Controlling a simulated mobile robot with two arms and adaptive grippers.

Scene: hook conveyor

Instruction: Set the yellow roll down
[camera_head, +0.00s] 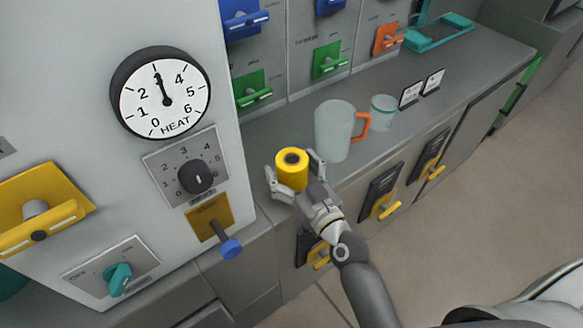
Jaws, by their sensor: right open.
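The yellow roll (292,171) stands upright at the front edge of the grey counter, with its dark centre hole facing up. My right gripper (293,176) is around it, one finger on each side. The fingers are open, and whether either one touches the roll is hard to tell. The roll's base is partly hidden by the gripper, but it appears to rest on the counter. My left gripper does not show.
A clear jug (334,130) with an orange handle and a small clear cup (382,110) stand behind and right of the roll. A panel with a heat gauge (160,93) rises at left. The grey counter (465,62) has bare room farther right.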

